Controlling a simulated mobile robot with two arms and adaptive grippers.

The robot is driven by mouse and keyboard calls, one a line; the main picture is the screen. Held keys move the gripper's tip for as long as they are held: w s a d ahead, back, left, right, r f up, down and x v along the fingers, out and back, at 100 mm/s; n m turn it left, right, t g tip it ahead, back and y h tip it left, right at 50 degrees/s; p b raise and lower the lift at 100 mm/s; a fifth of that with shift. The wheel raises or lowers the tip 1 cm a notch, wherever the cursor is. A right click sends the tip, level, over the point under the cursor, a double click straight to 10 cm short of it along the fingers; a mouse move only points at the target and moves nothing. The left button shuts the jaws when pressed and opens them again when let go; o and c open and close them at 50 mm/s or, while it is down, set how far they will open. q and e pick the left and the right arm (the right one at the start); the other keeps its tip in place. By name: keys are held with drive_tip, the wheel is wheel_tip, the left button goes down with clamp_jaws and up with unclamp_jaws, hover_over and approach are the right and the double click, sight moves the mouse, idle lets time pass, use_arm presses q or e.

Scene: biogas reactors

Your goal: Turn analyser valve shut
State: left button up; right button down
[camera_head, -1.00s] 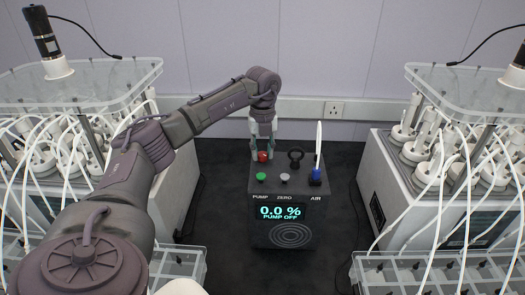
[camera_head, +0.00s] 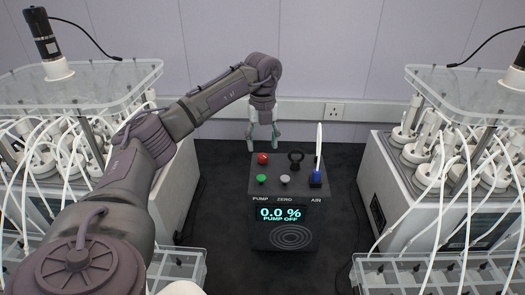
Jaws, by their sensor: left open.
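The analyser (camera_head: 258,190) is a dark box on the black bench, with its display reading "0.0 %" and "PUMP OFF". On its sloped top are a red knob (camera_head: 262,158), a black ring-shaped part (camera_head: 296,157), a green button (camera_head: 261,179), a grey button (camera_head: 284,180) and a blue fitting (camera_head: 315,180) above the label AIR. A white upright piece rises from the blue fitting. Which part is the valve is not labelled. My left gripper (camera_head: 263,146) points down by the analyser's back left, just above and behind the red knob. It is open and appears empty. My right gripper is not in view.
Reactor units with white bottles and tubes stand on the left (camera_head: 172,190) and right (camera_head: 385,195). Clear racks (camera_head: 430,268) lie in front of them. A wall socket (camera_head: 333,110) is behind. Narrow strips of black bench are clear on both sides of the analyser.

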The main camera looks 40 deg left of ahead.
sight(263, 155)
use_arm(q)
wheel_tip(263, 155, up, 8)
idle(0.8)
